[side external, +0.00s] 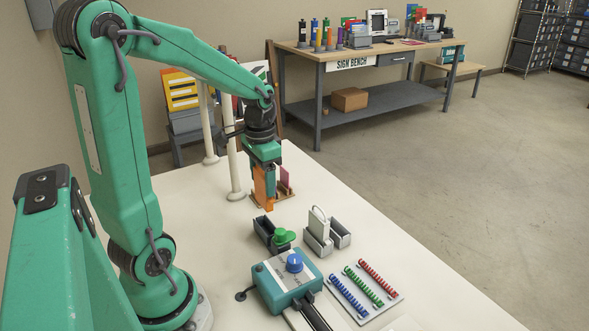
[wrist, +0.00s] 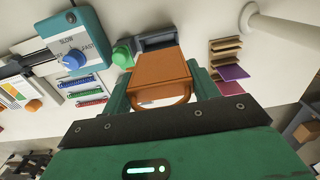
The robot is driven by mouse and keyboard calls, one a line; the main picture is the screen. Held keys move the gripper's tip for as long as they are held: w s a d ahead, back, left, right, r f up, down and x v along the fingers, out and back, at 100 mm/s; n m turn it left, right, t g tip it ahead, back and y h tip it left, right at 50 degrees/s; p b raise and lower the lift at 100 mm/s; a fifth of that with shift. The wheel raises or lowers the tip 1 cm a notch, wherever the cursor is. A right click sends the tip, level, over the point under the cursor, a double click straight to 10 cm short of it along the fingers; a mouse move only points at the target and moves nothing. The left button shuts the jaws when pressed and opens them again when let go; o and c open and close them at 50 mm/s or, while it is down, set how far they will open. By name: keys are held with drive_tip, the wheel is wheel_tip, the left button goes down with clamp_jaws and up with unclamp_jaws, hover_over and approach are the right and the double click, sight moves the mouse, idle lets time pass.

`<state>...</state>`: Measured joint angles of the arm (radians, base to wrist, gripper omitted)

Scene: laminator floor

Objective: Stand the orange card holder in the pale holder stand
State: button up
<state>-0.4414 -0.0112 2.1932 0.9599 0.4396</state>
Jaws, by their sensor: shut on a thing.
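My gripper (side external: 263,168) is shut on the orange card holder (side external: 264,193), which hangs below it, upright and above the white table. In the wrist view the holder (wrist: 160,68) sits between the two green fingers of the gripper (wrist: 163,90), with its loop toward me. The pale holder stand (side external: 340,237) is on the table to the right of and nearer than the held holder in the side view. A white looped holder (side external: 318,222) stands upright in its left part. I cannot make out the pale stand in the wrist view.
A dark tray (side external: 262,229) lies left of the pale stand, beside a green knob (side external: 284,236). A teal box with a blue dial (side external: 294,262) is in front. Coloured combs (side external: 363,288) lie right. A wooden rack (side external: 286,192) and a pale post (side external: 233,170) stand behind the gripper.

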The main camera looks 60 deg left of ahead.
idle(0.5)
drive_tip(key=shift+r, duration=2.6)
drive_tip(key=w+d, duration=1)
drive_tip(key=w, duration=0.5)
wheel_tip(320, 180, down, 6)
drive_tip(key=shift+w+f, duration=0.1)
drive_tip(key=shift+f, duration=0.25)
drive_tip(key=shift+f, duration=3.75)
